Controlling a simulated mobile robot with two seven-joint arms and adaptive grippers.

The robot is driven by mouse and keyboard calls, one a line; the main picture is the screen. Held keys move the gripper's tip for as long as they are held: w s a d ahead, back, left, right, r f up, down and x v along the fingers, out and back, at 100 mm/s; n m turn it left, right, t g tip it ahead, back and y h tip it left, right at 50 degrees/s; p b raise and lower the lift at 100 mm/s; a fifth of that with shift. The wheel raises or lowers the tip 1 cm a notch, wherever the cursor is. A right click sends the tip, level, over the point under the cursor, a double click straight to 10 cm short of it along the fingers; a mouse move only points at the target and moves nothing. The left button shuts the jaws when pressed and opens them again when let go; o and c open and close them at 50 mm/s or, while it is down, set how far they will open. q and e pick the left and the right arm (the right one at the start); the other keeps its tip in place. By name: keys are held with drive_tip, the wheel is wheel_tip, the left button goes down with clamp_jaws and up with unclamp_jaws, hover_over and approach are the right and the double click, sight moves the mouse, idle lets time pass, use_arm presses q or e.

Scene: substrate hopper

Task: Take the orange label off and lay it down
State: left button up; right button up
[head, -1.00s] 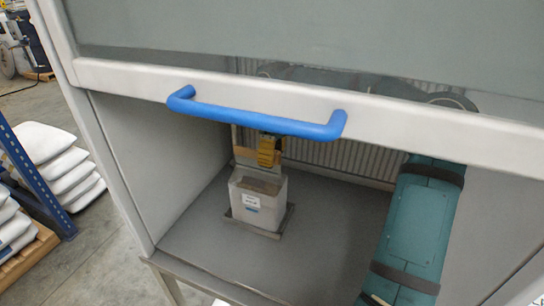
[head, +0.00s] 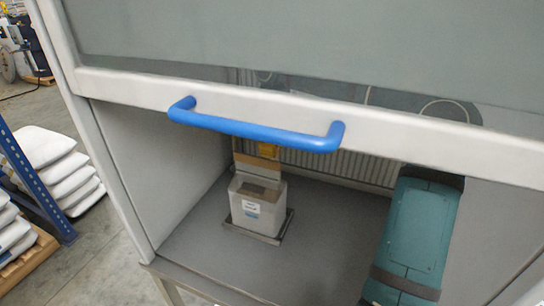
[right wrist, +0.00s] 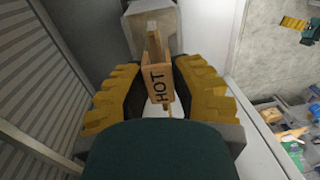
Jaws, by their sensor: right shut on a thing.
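The orange label (right wrist: 158,84), marked HOT, is between the yellow fingers of my right gripper (right wrist: 158,92) in the right wrist view. The gripper is shut on it. A thin pale strip sticks out past the label's far end. The sash hides the rest. I cannot tell whether the label still touches anything. My left gripper is not in view.
The container has a white tag and stands on a dark plate on the grey cabinet floor (head: 330,250). The sash with its blue handle (head: 255,130) hangs across the opening above. My right arm passes under it at the right. The floor between is clear.

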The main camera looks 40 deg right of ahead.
wheel_tip(320, 180, up, 5)
drive_tip(key=shift+f+p, duration=0.1)
drive_tip(key=shift+p, duration=0.3)
drive_tip(key=shift+r+p, duration=0.3)
drive_tip(key=shift+r, duration=0.35)
drive_tip(key=shift+r+p, duration=1.15)
drive_tip(key=shift+p, duration=0.15)
wheel_tip(320, 180, up, 4)
drive_tip(key=p, duration=0.5)
drive_tip(key=shift+r, duration=0.15)
